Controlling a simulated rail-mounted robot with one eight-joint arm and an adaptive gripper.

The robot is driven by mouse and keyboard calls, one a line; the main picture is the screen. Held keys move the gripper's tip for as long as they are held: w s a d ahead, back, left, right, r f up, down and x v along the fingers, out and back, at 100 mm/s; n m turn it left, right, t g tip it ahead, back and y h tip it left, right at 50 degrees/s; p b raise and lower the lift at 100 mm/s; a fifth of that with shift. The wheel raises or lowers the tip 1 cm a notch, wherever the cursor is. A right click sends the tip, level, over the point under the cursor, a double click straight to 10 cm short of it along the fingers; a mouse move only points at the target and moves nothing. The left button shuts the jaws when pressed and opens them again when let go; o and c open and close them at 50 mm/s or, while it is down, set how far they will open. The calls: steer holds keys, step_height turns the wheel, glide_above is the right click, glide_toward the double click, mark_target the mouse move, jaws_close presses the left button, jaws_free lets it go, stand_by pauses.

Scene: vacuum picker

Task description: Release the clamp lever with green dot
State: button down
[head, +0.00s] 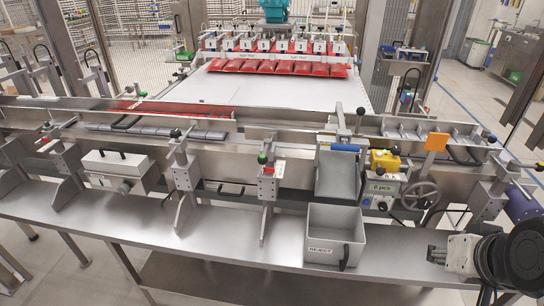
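A clamp post (267,185) stands at the middle of the conveyor's front side. A small green dot (262,158) shows at its top, on or beside the clamp lever, with a red part just below. The lever's exact position is too small to tell. My gripper (436,255) is at the lower right, at the end of my folded arm. It is well to the right of the green-dot clamp and touches nothing that I can see. Its fingers are too small to tell open from shut.
Similar clamps stand left, one with a dark knob (175,133). A grey reject bin (320,255) sits below a chute (337,178), between my gripper and the green-dot clamp. A handwheel (420,196) and yellow device (385,160) are right. The front shelf (225,240) has clear room.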

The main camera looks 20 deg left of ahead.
steer(key=w+a+m+y+b, duration=0.3)
steer(key=w+a+y+b, duration=0.2)
steer(key=w+a+y, duration=0.9)
steer(key=shift+w+r+x, duration=0.35)
steer(key=shift+w+x, duration=0.05)
steer(key=shift+x, duration=5.3)
steer(key=shift+d, duration=0.15)
steer(key=b, duration=0.2)
glide_toward(265, 152)
steer(key=w, duration=0.3)
steer(key=a, duration=0.1)
steer(key=s+a, duration=0.1)
steer(key=a+f, duration=0.1)
steer(key=a, duration=0.1)
steer(key=shift+s+a, duration=0.1)
steer(key=shift+s, duration=0.1)
steer(key=shift+s+a, duration=0.1)
steer(key=shift+a, duration=0.1)
steer(key=shift+f, duration=0.1)
steer(key=shift+m, duration=0.4)
